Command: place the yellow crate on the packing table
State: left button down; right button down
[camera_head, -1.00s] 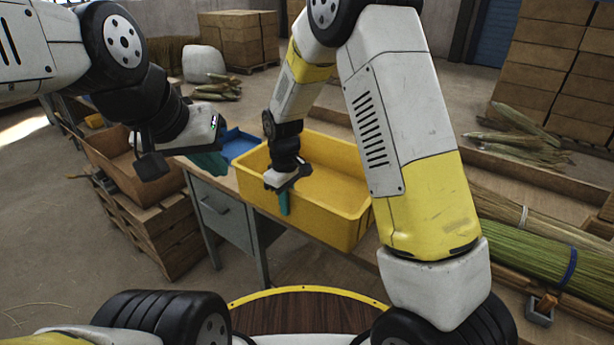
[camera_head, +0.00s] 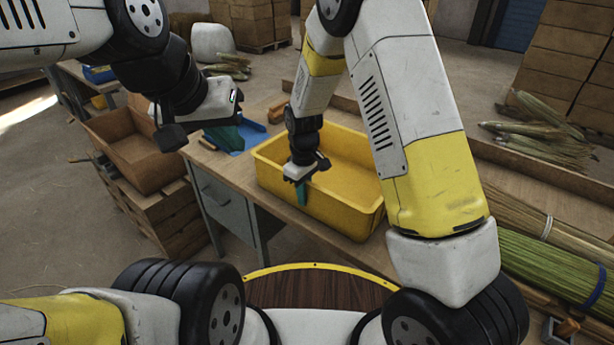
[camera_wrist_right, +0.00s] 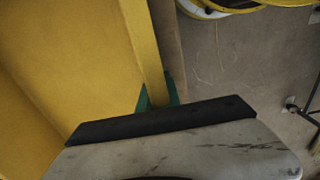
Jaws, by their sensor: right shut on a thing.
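The yellow crate (camera_head: 345,205) is empty and sits over the wooden packing table (camera_head: 215,165), with its near side close to the table's front edge. I cannot tell whether its whole bottom touches the tabletop. My right gripper (camera_head: 302,192) is shut on the crate's near left rim, one green finger outside the wall. The right wrist view shows the yellow wall (camera_wrist_right: 143,50) between the green fingertips (camera_wrist_right: 158,96). My left gripper (camera_head: 225,135) hangs at the left, apart from the crate; its green fingers are partly hidden and their opening is unclear.
A blue tray (camera_head: 240,138) lies on the table left of the crate. A brown box (camera_head: 130,150) stands on stacked pallets at the left. Bundles of green broom straw (camera_head: 550,265) lie at the right. A low wooden ledge (camera_head: 540,170) runs behind the table.

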jog(key=c, duration=1.6)
grip_release()
jog(key=shift+o, duration=0.2)
notch_tip(320, 180, up, 12)
jog(key=shift+r, duration=0.1)
jog(key=s+d+r+m+t+y, duration=0.2)
jog(key=s+d+r+m+t, duration=0.4)
jog(key=s+d+r, duration=1.1)
jog(key=s+r+m, duration=0.1)
jog(key=s+m, duration=0.1)
jog(key=m, duration=0.2)
jog(key=shift+s+d, duration=0.35)
jog(key=shift+s, duration=0.05)
jog(key=shift+r, duration=0.1)
